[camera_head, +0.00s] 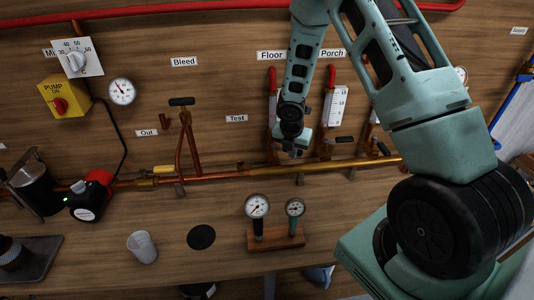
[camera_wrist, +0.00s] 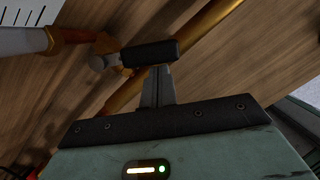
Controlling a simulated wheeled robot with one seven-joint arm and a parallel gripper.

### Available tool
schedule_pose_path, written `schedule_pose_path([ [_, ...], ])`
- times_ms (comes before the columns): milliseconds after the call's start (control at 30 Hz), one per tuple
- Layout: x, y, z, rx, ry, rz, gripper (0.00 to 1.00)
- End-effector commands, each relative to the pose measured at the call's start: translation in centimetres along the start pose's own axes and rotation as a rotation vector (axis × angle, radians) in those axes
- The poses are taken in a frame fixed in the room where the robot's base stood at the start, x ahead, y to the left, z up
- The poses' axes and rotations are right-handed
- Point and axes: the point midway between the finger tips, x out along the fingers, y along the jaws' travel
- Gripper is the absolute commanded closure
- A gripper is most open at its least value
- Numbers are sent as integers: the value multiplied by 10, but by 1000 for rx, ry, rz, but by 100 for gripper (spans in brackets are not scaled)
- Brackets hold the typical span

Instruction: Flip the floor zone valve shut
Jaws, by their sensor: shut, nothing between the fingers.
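The "Floor" label (camera_head: 271,56) marks a red-topped riser with a white scale on the wooden wall, partly hidden by my arm. My gripper (camera_head: 294,153) is low in front of this riser, just above the copper pipe. It hides the floor valve's handle in the head view. In the wrist view, a black lever handle (camera_wrist: 150,53) on a metal stem joins a copper fitting. My gripper (camera_wrist: 158,72) is shut and empty, its fingertips right at the handle's underside in the picture. I cannot tell whether they touch.
The Porch riser (camera_head: 335,105) with its black handle (camera_head: 345,139) stands close to the right. A long copper pipe (camera_head: 230,175) runs below. Two gauges on a wooden stand (camera_head: 277,238) and a cup (camera_head: 142,246) are on the bench. The wall around the Test label (camera_head: 236,118) is clear.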

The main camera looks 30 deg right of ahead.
Motion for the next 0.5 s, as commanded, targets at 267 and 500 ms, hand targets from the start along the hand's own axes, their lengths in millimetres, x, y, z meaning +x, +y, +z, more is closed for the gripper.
schedule_pose_path([
  [267,2,-7,22,-244,0,60,100],
  [500,6,-8,35,-412,0,102,100],
])
